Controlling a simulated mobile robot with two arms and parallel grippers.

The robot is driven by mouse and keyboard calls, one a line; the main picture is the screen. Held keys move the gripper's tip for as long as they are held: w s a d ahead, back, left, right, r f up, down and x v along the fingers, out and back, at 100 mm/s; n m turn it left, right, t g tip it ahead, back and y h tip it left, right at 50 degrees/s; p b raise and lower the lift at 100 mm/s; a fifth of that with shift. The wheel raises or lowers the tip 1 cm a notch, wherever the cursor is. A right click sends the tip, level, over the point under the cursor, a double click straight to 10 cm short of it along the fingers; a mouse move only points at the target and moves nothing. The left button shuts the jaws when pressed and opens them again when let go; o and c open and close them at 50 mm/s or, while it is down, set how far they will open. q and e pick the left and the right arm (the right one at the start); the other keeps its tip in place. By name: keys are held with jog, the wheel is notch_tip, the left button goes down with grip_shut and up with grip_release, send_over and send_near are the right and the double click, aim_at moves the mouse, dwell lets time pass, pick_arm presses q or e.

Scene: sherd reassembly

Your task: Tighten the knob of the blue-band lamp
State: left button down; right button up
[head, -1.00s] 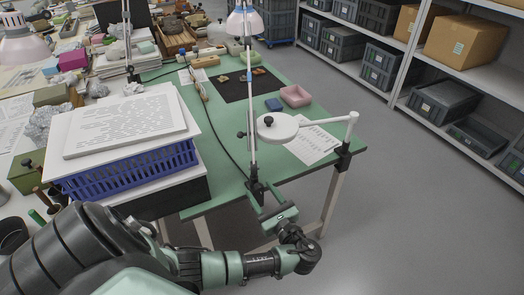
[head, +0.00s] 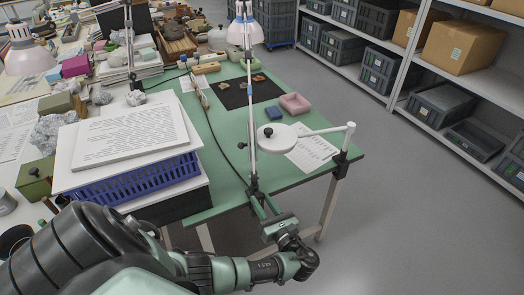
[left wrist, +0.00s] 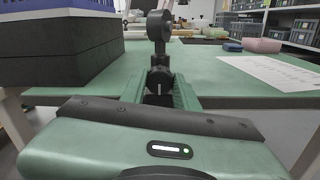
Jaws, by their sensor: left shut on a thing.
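The lamp with the blue band (head: 248,60) stands at the near edge of the green table, with a thin pole and a pale pinkish shade (head: 245,33). Its dark clamp and knob are at the foot of the pole. My left gripper (head: 262,203) reaches up to this foot from below the table edge. In the left wrist view its fingers (left wrist: 159,88) are shut on the dark knob (left wrist: 158,77), below a round black joint (left wrist: 160,26). The fingers hide much of the knob. My right gripper is not in view.
A white magnifier lamp (head: 277,137) reaches over the table from the right corner. A blue crate (head: 135,182) with papers on top stands left of the lamp. A black mat (head: 250,91) and a pink tray (head: 295,103) lie farther back. The floor at right is clear.

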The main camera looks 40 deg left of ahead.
pick_arm(q)
jog(key=c, duration=1.1)
grip_release()
jog(key=shift+o, duration=0.2)
jog(key=shift+d, duration=0.1)
jog(key=v, duration=0.7)
jog(key=shift+s+d+b, duration=0.15)
jog(key=shift+d+b, duration=0.2)
jog(key=shift+b, duration=0.05)
jog(key=shift+f, duration=0.15)
